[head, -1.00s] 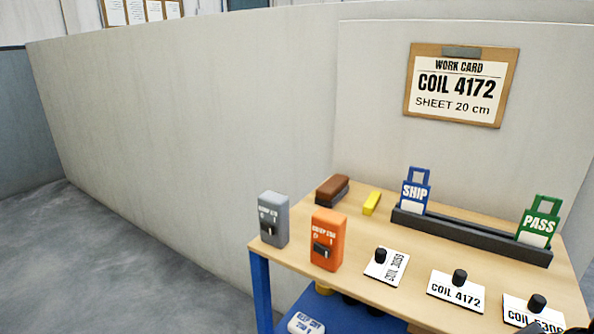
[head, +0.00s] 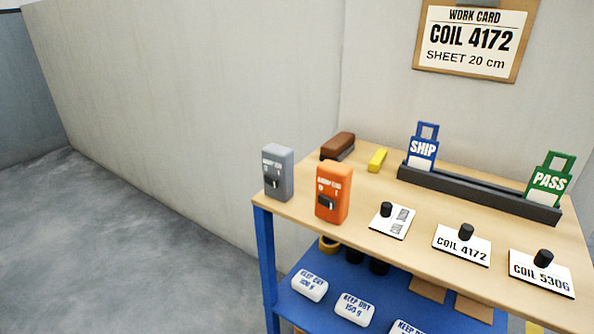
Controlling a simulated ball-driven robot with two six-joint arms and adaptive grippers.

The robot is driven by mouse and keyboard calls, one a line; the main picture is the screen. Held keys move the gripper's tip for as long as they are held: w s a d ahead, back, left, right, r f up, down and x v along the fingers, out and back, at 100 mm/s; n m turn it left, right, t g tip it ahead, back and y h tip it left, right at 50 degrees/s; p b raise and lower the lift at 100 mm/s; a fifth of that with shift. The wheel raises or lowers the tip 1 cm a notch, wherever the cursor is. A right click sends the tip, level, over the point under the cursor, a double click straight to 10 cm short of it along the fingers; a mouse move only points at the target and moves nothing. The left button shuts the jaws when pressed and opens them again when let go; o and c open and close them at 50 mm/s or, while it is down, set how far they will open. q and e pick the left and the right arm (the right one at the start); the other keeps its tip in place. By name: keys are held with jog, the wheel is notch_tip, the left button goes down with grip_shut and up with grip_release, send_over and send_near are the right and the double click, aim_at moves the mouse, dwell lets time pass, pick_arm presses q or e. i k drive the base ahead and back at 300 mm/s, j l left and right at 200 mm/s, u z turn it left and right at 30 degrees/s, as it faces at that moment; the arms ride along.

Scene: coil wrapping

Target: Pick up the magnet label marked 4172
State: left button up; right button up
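The magnet label marked COIL 4172 (head: 460,248) lies on the wooden table top (head: 418,187), white with black print and a black knob (head: 466,231) on it. It is the middle one of three labels along the table's front. A work card (head: 471,44) on the wall reads COIL 4172, SHEET 20 cm. Neither of my grippers is in view.
Grey (head: 278,173) and orange (head: 333,193) switch boxes stand at the table's left. A dark rack (head: 475,192) holds blue SHIP (head: 423,148) and green PASS (head: 549,180) tags. KEEP DRY packs (head: 310,284) lie on the blue lower shelf (head: 398,293). Floor at left is clear.

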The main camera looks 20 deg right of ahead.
aim_at(462, 244)
jog(key=z, duration=1.5)
